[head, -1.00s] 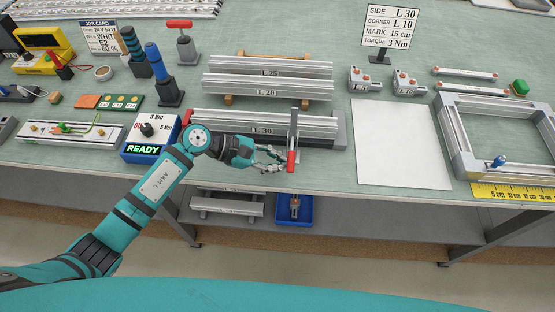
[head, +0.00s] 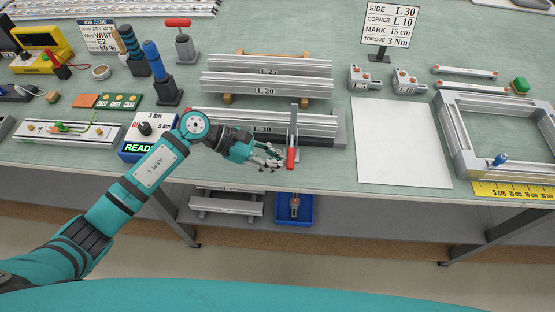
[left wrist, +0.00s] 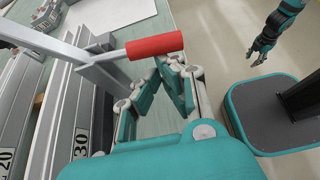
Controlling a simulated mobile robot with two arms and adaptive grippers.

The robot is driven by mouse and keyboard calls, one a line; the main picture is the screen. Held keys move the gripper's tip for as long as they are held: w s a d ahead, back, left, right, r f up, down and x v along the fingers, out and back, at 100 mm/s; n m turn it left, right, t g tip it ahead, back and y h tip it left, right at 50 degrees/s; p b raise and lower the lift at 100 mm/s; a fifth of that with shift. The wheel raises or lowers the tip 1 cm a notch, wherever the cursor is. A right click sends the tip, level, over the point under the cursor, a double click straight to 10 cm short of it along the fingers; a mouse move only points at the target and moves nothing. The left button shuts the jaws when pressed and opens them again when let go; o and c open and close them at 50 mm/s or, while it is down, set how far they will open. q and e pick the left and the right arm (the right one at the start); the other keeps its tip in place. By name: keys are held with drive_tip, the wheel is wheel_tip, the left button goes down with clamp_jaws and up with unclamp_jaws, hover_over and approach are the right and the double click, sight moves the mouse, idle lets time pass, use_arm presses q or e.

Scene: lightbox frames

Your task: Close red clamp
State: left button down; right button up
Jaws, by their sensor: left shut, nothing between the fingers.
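The red clamp shows in the head view as a red handle (head: 291,158) at the bench's front edge, with a grey upright bar behind it. In the left wrist view the red handle (left wrist: 155,46) sticks out sideways from a grey metal arm (left wrist: 95,58). My left gripper (head: 278,162) is shut and empty, just left of the handle. In the left wrist view its fingers (left wrist: 172,68) come together just below the handle; I cannot tell whether they touch it. My right gripper (left wrist: 262,48) hangs away from the bench in the left wrist view; its finger state is unclear.
The L 30 profile (head: 315,122) lies behind my left gripper, at the clamp. The blue torque box (head: 133,153) stands to the left. A white sheet (head: 400,145) and a metal frame (head: 455,150) lie to the right. A blue bin (head: 305,212) sits on the shelf below.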

use_arm(q)
drive_tip(key=shift+s+r+n+g+b, duration=0.15)
drive_tip(key=shift+r+n+g+b, duration=0.45)
drive_tip(key=shift+n+g+b, duration=0.15)
drive_tip(key=r+n+g+b, duration=0.2)
drive_tip(key=shift+h+b, duration=0.3)
drive_tip(key=shift+b, duration=0.05)
drive_tip(key=shift+w+r+n+g+h+b, duration=0.25)
drive_tip(key=shift+r+n+g+b, duration=0.55)
drive_tip(key=shift+n+b, duration=0.2)
drive_tip(key=shift+w+r+n+g+h+b, duration=0.25)
drive_tip(key=shift+r+n+g+b, duration=0.55)
drive_tip(key=shift+b, duration=0.25)
use_arm(e)
wheel_tip(320, 180, down, 8)
drive_tip(key=shift+f, duration=0.25)
use_arm(q)
drive_tip(key=shift+a+r, duration=0.1)
